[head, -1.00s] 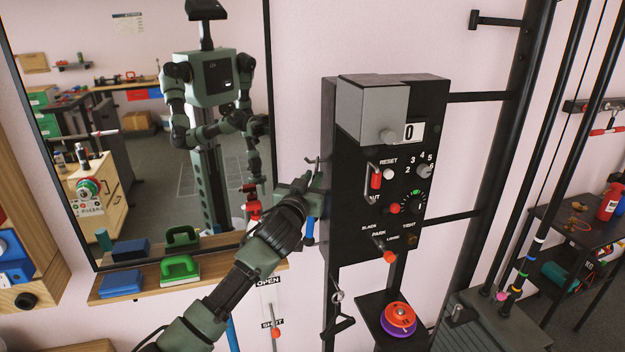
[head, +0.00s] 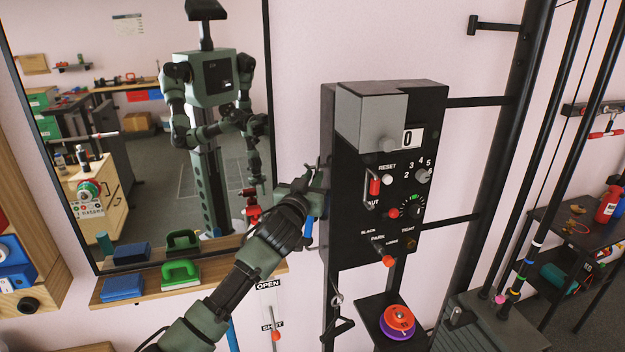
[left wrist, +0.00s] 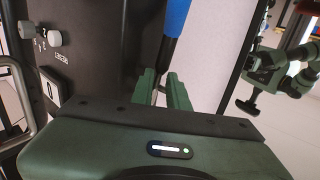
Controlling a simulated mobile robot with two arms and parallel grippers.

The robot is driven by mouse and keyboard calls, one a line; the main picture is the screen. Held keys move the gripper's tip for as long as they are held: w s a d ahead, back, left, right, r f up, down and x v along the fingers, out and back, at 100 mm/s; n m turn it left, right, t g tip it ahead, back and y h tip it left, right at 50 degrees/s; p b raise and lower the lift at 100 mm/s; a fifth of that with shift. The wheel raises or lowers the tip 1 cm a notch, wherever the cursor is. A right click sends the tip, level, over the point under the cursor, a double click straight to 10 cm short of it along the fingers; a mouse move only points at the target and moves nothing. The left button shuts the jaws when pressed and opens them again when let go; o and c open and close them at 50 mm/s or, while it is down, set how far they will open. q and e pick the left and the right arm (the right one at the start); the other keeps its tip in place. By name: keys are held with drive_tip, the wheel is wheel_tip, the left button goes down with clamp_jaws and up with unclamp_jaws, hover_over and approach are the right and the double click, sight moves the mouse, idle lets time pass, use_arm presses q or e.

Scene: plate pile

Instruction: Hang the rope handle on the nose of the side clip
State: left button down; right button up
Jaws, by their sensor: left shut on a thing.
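My left gripper (head: 316,184) is at the left side face of the black control panel (head: 343,225). It is shut on a handle with a blue grip (head: 309,229), which hangs below the fingers in the head view. I take this to be the rope handle. In the left wrist view the green fingers (left wrist: 165,88) close around its dark part, with the blue grip (left wrist: 175,18) beyond them. The side clip is not clearly visible; my gripper covers the place on the panel's side where a small hook showed. Whether the handle touches the clip cannot be told. My right gripper is not clearly seen directly.
A mirror (head: 140,60) stands left of the panel, above a wooden shelf (head: 215,283) with blue and green blocks. Black bars stand at right.

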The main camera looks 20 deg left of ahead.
use_arm(q)
drive_tip(key=shift+a+r, duration=0.15)
drive_tip(key=shift+r, duration=0.2)
drive_tip(key=shift+s+a+p, duration=0.35)
drive_tip(key=shift+a+p, duration=0.05)
drive_tip(key=shift+a, duration=0.1)
drive_tip(key=s+a+p, duration=0.2)
drive_tip(key=s+a, duration=0.1)
drive_tip(key=a, duration=0.2)
drive_tip(key=shift+s+f, duration=0.15)
drive_tip(key=shift+s, duration=0.1)
idle(0.3)
idle(0.3)
drive_tip(key=s+a, duration=0.1)
drive_tip(key=s+a+f, duration=0.1)
drive_tip(key=a+f, duration=0.1)
drive_tip(key=a, duration=0.1)
drive_tip(key=shift+s, duration=0.4)
idle(1.1)
